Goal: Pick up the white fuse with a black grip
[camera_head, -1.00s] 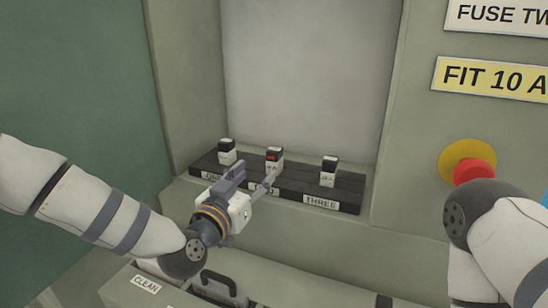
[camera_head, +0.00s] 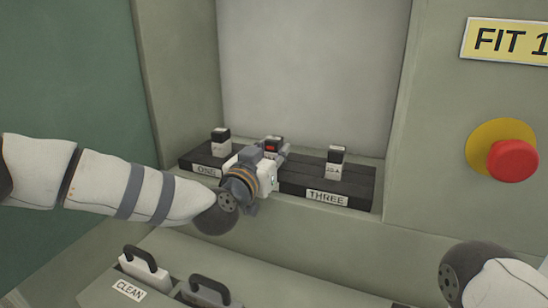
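Three white fuses with black tops stand upright in a dark rack (camera_head: 360,187) in the recess. The left fuse (camera_head: 220,149) is behind the label ONE. The middle fuse (camera_head: 272,143) has a red mark on its top, and its lower part is hidden by my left gripper. The right fuse (camera_head: 335,168), marked with small print, is behind the label THREE. My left gripper (camera_head: 284,150) reaches in from the left to the middle fuse. Its fingers are seen from behind, so I cannot tell whether they are open, or touch the fuse. My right gripper is out of view.
Below the rack, a bench holds a white item with a black handle (camera_head: 146,265) by the label CLEAN (camera_head: 129,290) and a grey one beside it (camera_head: 206,293). A red button (camera_head: 512,161) on a yellow disc (camera_head: 487,137) is on the right wall.

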